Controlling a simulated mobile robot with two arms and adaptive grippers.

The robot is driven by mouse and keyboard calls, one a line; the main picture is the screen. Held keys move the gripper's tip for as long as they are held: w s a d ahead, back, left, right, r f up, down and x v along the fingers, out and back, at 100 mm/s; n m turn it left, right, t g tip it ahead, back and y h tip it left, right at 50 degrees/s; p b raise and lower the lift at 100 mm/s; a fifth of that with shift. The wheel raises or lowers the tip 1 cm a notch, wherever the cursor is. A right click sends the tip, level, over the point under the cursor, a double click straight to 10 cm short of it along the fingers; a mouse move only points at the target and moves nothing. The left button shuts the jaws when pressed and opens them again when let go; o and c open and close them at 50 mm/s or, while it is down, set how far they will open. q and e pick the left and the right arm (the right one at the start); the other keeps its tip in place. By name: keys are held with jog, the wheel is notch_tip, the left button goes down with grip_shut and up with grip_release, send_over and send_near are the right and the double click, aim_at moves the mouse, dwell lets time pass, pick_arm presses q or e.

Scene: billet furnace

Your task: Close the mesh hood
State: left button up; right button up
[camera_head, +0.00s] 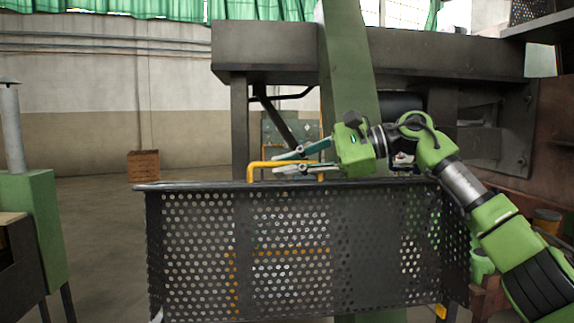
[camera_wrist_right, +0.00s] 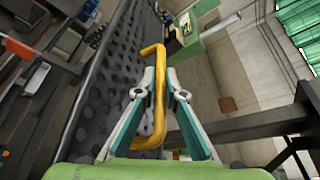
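The mesh hood (camera_head: 290,262) is a dark perforated panel with a top rim. It stands upright across the middle of the head view. Its yellow handle (camera_head: 262,165) shows just above and behind the rim, and in the right wrist view (camera_wrist_right: 159,62). My right gripper (camera_head: 275,164) reaches in from the right above the rim, its fingers pointing left. In the right wrist view its fingertips (camera_wrist_right: 160,73) lie on either side of the yellow handle, close to it. I cannot tell whether they press on it. My left gripper is not in view.
A green post (camera_head: 347,60) and a dark overhead beam (camera_head: 440,55) stand behind the hood. A green cabinet with a grey pipe (camera_head: 38,235) is at the left. A brown crate (camera_head: 143,165) stands far back. Floor between cabinet and hood is clear.

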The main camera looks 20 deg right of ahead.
grip_shut()
jog(key=shift+s+f+b, duration=0.15)
jog(key=shift+s+b, duration=0.1)
jog(key=shift+b, duration=0.2)
jog(key=s+a+f+n+t+b, duration=0.1)
jog(key=s+a+f+n+b, duration=0.1)
jog(key=s+b, duration=0.8)
jog(key=s+a+f+n+t+b, duration=0.1)
jog(key=s+f+b, duration=0.3)
jog(key=s+b, duration=0.6)
jog(key=shift+a+f+n+y+b, duration=0.35)
jog(key=shift+a+n, duration=0.25)
jog(key=shift+n, duration=0.2)
jog(key=shift+s, duration=0.1)
jog(key=shift+r, duration=0.1)
